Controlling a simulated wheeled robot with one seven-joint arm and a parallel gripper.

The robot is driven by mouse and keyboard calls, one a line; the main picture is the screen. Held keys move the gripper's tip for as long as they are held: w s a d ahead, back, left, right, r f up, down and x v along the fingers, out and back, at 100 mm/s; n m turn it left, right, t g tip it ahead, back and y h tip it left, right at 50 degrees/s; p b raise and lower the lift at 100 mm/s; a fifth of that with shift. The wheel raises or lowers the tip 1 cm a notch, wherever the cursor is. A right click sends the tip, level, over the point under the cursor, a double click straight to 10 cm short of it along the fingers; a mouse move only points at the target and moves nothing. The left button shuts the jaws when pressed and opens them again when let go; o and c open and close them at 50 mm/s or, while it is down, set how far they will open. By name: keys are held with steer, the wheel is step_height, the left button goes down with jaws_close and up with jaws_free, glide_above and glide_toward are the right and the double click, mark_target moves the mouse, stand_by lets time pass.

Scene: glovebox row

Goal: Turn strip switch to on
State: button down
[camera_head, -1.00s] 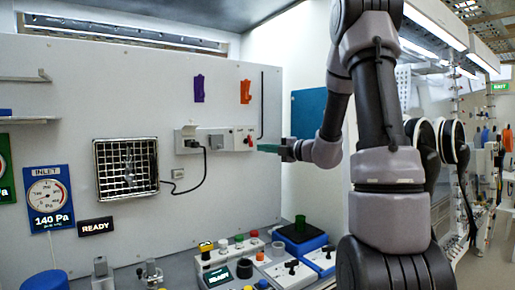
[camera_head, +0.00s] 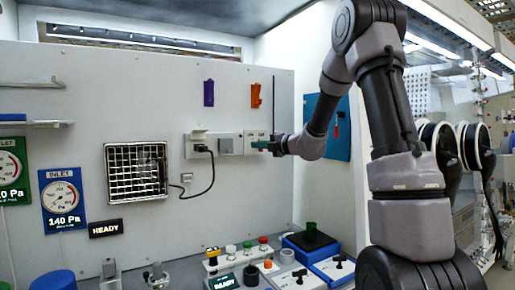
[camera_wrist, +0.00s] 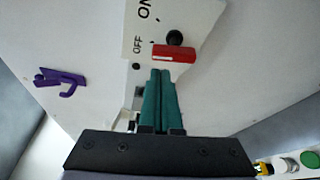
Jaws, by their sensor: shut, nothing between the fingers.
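The strip (camera_head: 229,145) is a pale box on the back wall, with a black plug and cord at its left part. In the wrist view its switch plate (camera_wrist: 192,14) carries the words ON and OFF. The switch's red handle (camera_wrist: 174,54) lies beside a dark round pivot, nearer the OFF word than the ON word. My gripper (camera_wrist: 160,72) is shut and empty, its green fingertips right by the red handle; I cannot tell whether they touch. In the head view my gripper (camera_head: 255,144) covers the strip's right part, and the red handle is hidden.
A purple hook (camera_head: 208,93) and an orange hook (camera_head: 256,95) hang above the strip. A black cord (camera_head: 205,182) loops below it. A square grille (camera_head: 137,172) is to the left.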

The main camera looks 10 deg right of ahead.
steer(key=shift+w+d+r, duration=0.1)
steer(key=shift+w+d, duration=0.15)
steer(key=shift+d, duration=0.3)
